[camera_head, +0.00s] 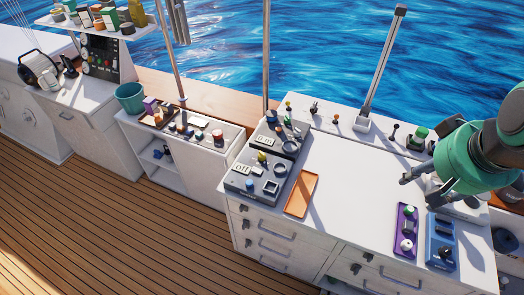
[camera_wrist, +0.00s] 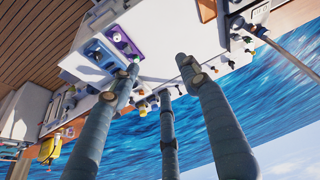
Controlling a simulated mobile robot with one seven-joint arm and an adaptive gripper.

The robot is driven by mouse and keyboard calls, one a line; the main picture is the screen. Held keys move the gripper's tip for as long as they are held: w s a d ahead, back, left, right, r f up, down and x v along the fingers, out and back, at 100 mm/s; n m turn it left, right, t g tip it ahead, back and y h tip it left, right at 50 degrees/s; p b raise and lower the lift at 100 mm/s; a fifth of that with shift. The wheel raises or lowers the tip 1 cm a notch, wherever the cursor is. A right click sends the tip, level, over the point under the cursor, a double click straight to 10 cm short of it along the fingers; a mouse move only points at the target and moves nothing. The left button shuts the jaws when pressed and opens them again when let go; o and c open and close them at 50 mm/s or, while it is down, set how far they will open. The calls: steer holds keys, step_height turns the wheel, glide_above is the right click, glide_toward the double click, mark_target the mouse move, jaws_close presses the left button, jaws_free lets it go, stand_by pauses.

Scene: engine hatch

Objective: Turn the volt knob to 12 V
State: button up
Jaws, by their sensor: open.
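Two grey instrument units stand at the left end of the white workbench in the head view. The nearer unit (camera_head: 252,190) has a lit display (camera_head: 243,169) that seems to read "Off". The farther unit (camera_head: 270,150) has another small display (camera_head: 265,140). Small knobs sit on both, but I cannot tell which is the volt knob or read its setting. My gripper (camera_head: 416,192) is open and empty above the right part of the bench, well away from the units. Its spread fingers (camera_wrist: 158,76) also show in the wrist view.
An orange tray (camera_head: 301,211) lies right of the units. A purple holder (camera_head: 401,246) and a blue holder (camera_head: 433,255) stand near the bench's front right. A grey post (camera_head: 382,65) rises at the back. The bench middle is clear.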

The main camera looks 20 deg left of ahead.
steer(key=w+a+r+n+g+p, duration=0.1)
steer(key=w+a+n+p, duration=0.2)
steer(key=w+a, duration=0.75)
steer(key=n+g+p, duration=0.4)
steer(key=n+p, duration=0.5)
steer(key=p, duration=0.2)
glide_above(262, 153)
step_height(262, 153, down, 27)
steer(key=shift+w, duration=0.45)
steer(key=shift+f, duration=0.1)
steer(key=shift+s+f+p, duration=0.2)
steer(key=shift+f+p, duration=0.2)
steer(key=shift+f, duration=3)
steer(key=shift+s+f+p, duration=0.15)
steer(key=shift+f+p, duration=0.25)
steer(key=shift+f, duration=2.95)
jaws_close()
